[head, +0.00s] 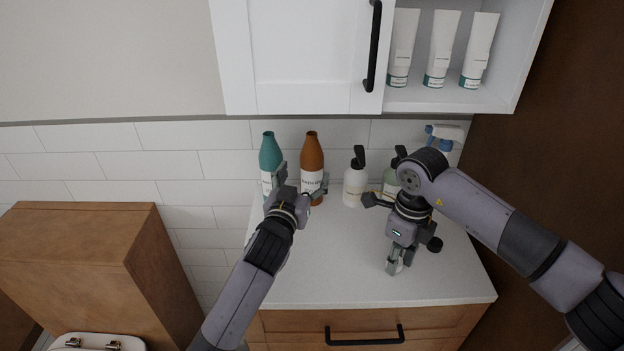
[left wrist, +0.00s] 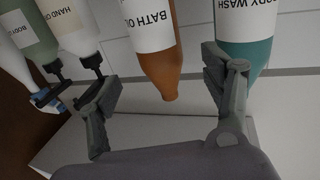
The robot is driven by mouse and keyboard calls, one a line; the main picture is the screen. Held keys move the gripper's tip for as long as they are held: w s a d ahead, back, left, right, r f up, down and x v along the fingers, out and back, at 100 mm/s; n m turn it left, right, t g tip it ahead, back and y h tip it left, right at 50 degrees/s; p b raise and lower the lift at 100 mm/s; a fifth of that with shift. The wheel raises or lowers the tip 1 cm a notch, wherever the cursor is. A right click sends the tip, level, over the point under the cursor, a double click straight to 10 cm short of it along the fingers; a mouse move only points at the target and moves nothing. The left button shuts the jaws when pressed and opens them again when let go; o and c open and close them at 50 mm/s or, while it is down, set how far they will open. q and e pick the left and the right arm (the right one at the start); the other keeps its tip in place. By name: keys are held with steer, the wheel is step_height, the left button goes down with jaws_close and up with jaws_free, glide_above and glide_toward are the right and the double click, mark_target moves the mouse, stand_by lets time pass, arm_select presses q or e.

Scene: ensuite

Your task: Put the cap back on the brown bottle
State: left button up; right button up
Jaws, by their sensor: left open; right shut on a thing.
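The brown bottle (head: 312,158) stands upright at the back of the counter, with no separate cap visible on its neck. In the left wrist view, the brown bottle (left wrist: 158,55) appears upside down, its label partly readable as "BATH O". My left gripper (head: 303,180) is open in front of it, with its fingers spread to either side; the left wrist view shows the open fingers (left wrist: 168,78) too. My right gripper (head: 396,264) points down low over the front right of the counter. It is shut on a small pale thing, mostly hidden by the fingers; I cannot tell whether this is the cap.
A teal bottle (head: 270,152) stands close left of the brown one, near a left finger. A white pump bottle (head: 355,184) and a green one (head: 390,182) stand to the right. A wall cabinet (head: 300,55) hangs above. The counter (head: 320,275) is clear at front left.

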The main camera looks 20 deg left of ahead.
mark_target(309, 176)
arm_select(q)
step_height(309, 176, down, 4)
steer(key=shift+r, duration=0.25)
steer(key=shift+w+r, duration=0.35)
steer(key=shift+w, duration=0.1)
steer(key=shift+w+f, duration=0.2)
steer(key=shift+w, duration=0.25)
steer(key=shift+r, duration=0.1)
steer(key=shift+w, duration=0.2)
steer(key=w, duration=0.5)
steer(key=shift+w+p, duration=0.2)
steer(key=shift+p, duration=0.15)
steer(key=shift+a, duration=0.1)
